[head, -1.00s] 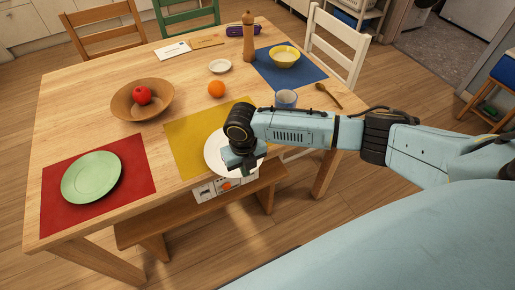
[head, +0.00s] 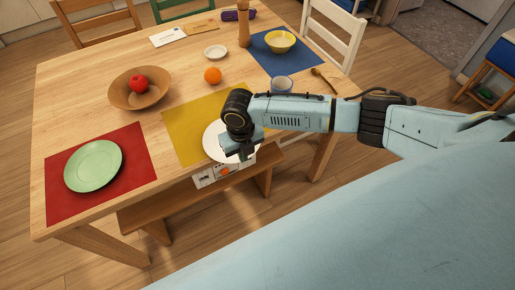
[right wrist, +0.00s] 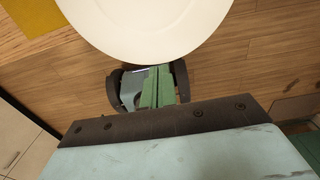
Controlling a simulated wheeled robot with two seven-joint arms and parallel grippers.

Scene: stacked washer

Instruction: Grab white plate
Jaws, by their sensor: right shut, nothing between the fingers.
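The white plate (head: 212,142) lies at the near edge of the table on the yellow placemat (head: 181,130), jutting a little past the edge. My right gripper (head: 242,153) is over the plate's right, near side and hides part of it. In the right wrist view, the plate (right wrist: 145,25) fills the top middle, with its near rim just beyond the gripper's fingers (right wrist: 150,88). These fingers are shut with nothing between them, and the rim looks free of them. I cannot tell whether they touch its edge. My left gripper is out of view.
A green plate (head: 93,166) sits on a red placemat (head: 135,150) to the left. A wooden bowl (head: 122,97) with a red apple, an orange (head: 212,75) and a cup (head: 282,85) stand farther back. A wooden bench (head: 190,197) is below the near edge.

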